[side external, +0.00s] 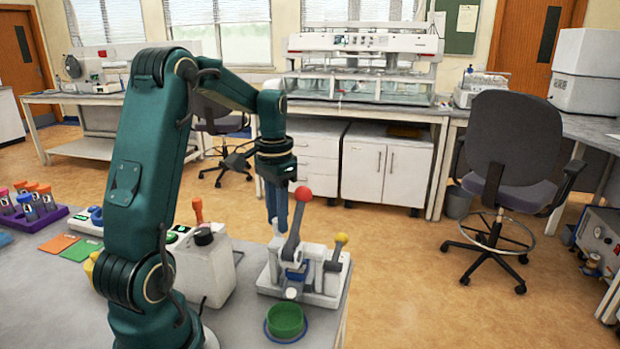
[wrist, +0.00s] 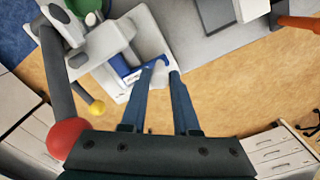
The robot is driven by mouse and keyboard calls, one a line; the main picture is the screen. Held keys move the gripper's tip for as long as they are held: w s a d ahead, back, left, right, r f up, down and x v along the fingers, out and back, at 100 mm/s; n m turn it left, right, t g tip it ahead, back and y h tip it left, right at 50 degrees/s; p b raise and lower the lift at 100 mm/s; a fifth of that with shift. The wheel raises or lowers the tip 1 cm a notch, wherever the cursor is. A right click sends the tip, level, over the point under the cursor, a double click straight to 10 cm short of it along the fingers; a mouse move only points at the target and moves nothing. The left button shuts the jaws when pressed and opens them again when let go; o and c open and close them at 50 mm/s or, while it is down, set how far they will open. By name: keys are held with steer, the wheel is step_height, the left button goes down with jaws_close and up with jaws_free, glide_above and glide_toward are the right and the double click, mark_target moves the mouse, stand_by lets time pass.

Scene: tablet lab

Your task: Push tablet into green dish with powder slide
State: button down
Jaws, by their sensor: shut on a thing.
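The tablet press (side external: 325,285) is a light grey machine at the bench's front right, with a red-knobbed lever (side external: 294,232). Its blue powder slide (side external: 296,272) sits in the middle of the press and also shows in the wrist view (wrist: 121,67). My gripper (side external: 277,232) points down behind the press. The green dish (side external: 286,318) stands in front of the press on a blue round base. A small white round piece (side external: 291,293) shows at the press front; I cannot tell whether it is the tablet.
A yellow-knobbed lever (side external: 341,240) rises at the press's right. Orange and green cards (side external: 57,244) and a purple rack of vials (side external: 38,218) lie farther left. The bench ends just right of the press.

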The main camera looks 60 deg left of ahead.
steer(key=shift+s+d, duration=0.15)
steer(key=c, duration=0.7)
jaws_free()
steer(key=shift+o, duration=0.2)
steer(key=shift+r, duration=2.6)
